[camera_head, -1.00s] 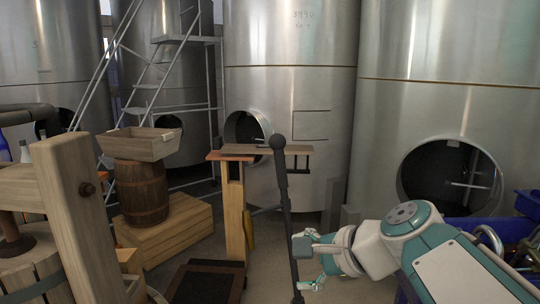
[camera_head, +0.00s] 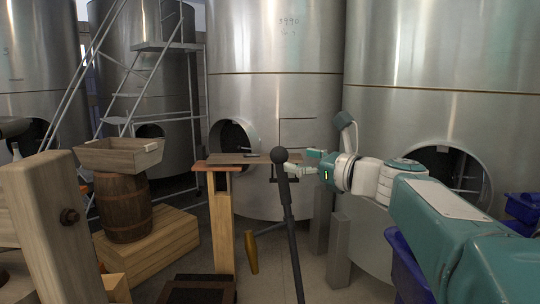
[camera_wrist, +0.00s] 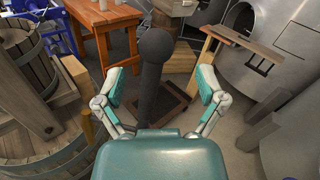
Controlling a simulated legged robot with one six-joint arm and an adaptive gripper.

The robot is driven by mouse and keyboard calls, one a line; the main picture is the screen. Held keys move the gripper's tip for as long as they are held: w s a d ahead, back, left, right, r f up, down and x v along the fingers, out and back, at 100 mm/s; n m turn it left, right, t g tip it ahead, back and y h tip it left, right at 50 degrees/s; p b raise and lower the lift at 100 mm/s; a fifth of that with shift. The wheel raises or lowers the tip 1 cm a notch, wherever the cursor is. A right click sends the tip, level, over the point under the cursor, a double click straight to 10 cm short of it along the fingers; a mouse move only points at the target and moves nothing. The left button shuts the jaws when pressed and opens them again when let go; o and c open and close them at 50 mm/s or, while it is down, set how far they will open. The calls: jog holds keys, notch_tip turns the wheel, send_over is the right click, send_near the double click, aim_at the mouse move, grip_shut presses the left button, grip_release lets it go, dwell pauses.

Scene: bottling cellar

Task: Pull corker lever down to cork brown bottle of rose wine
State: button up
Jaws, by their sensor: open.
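The corker lever (camera_head: 286,205) is a dark rod with a round knob (camera_head: 280,155) on top, standing nearly upright in the head view. My gripper (camera_head: 306,164) is just right of the knob at about its height, fingers apart. In the wrist view the lever (camera_wrist: 152,75) rises between the spread fingers of my gripper (camera_wrist: 160,84), with a gap on both sides and nothing held. A tan, bottle-like shape (camera_head: 251,251) is low beside a wooden post; I cannot tell whether it is the brown bottle. No other bottle is clear near the lever.
A wooden press (camera_head: 65,230) stands at the left front. A narrow wooden stand (camera_head: 220,210) is behind the lever. A barrel (camera_head: 122,205) bears a wooden box (camera_head: 118,154). Blue crates (camera_head: 402,265) lie at right below my arm. Steel tanks (camera_head: 275,100) close off the back.

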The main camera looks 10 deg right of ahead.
aim_at(286, 156)
jog(key=x, duration=0.5)
jog(key=shift+w+a, duration=0.1)
jog(key=shift+a, duration=0.35)
jog(key=shift+d, duration=0.1)
jog(key=shift+d, duration=0.15)
jog(key=shift+c, duration=0.2)
grip_shut()
